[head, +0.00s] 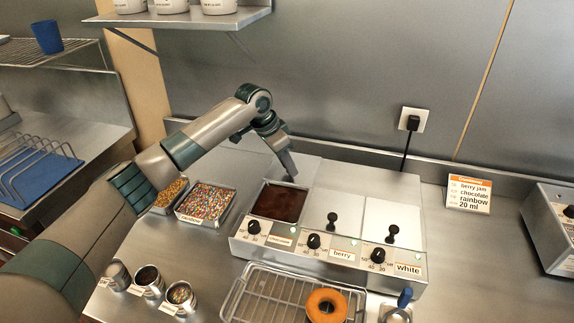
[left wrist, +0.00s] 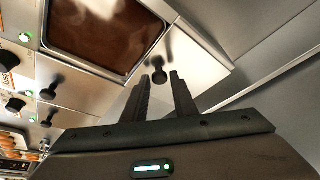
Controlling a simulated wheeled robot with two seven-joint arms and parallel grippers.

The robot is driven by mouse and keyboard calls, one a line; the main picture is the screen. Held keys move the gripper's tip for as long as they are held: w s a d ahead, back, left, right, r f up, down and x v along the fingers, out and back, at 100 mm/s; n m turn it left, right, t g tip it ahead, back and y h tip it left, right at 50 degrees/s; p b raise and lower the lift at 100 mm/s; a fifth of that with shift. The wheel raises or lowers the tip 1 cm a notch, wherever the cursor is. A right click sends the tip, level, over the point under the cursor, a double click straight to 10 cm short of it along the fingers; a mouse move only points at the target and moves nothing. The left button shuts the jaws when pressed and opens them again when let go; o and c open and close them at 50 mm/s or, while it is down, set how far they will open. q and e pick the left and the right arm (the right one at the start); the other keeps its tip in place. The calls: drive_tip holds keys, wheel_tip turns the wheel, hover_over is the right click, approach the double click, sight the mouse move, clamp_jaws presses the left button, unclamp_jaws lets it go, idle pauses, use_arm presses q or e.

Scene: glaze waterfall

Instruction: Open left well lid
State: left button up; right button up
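The left well (head: 280,203) of the warmer, labelled chocolate, is uncovered and shows brown glaze. It also shows at the top of the left wrist view (left wrist: 105,35). Its metal lid (left wrist: 190,72) lies behind the well, with a black knob (left wrist: 157,70). My left gripper (head: 289,172) is over the back of the left well, pointing down. In the left wrist view its fingers (left wrist: 167,80) are apart with a narrow gap, and the knob is by the left fingertip, not clearly between them. My right gripper is not in view.
The berry lid (head: 338,203) and white lid (head: 388,212) are closed, with black knobs. A wire rack (head: 258,300) with an orange-brown doughnut (head: 326,304) stands in front. Sprinkle trays (head: 206,200) and small cups (head: 150,279) are at left. An order card (head: 468,194) stands at right.

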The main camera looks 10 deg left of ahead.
use_arm(q)
drive_tip(key=shift+o, duration=0.9)
drive_tip(key=shift+s+a+r, duration=0.15)
drive_tip(key=shift+r, duration=0.3)
drive_tip(key=b+v, duration=0.4)
drive_tip(key=v, duration=1.2)
drive_tip(key=shift+r+b, duration=0.3)
drive_tip(key=shift+s+f, duration=0.1)
